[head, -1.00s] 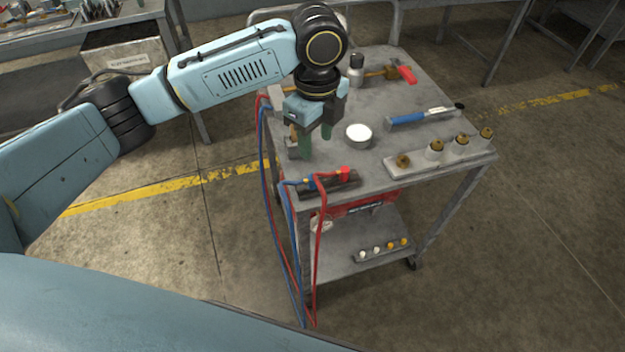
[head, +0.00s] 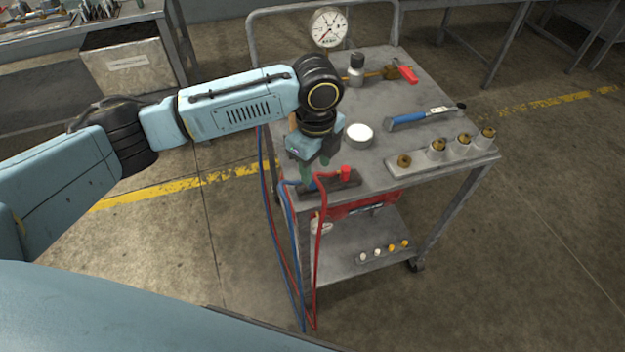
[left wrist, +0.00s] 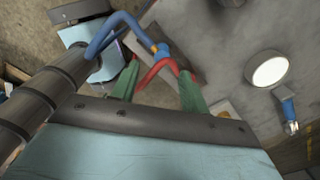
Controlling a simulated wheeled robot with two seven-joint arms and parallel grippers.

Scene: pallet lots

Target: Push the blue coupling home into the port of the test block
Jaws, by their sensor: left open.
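My left gripper (head: 316,170) is open, its green fingers pointing down over the near left corner of the cart top. It also shows in the left wrist view (left wrist: 160,88). The blue coupling (left wrist: 163,52) is just beyond the fingertips there, on the end of a blue hose; in the head view the gripper mostly hides it. A dark block (head: 343,188) at the cart's near edge carries a red coupling (head: 345,173), upright with a red hose. I take it for the test block. How deep the blue coupling sits in its port cannot be told.
A round white-topped item (head: 359,135) stands close to the right of my gripper. A blue-handled tool (head: 415,117), a pale rack (head: 440,157) with brass fittings and a brass valve (head: 375,74) lie farther off. A gauge (head: 328,27) stands at the back. Hoses hang over the near edge.

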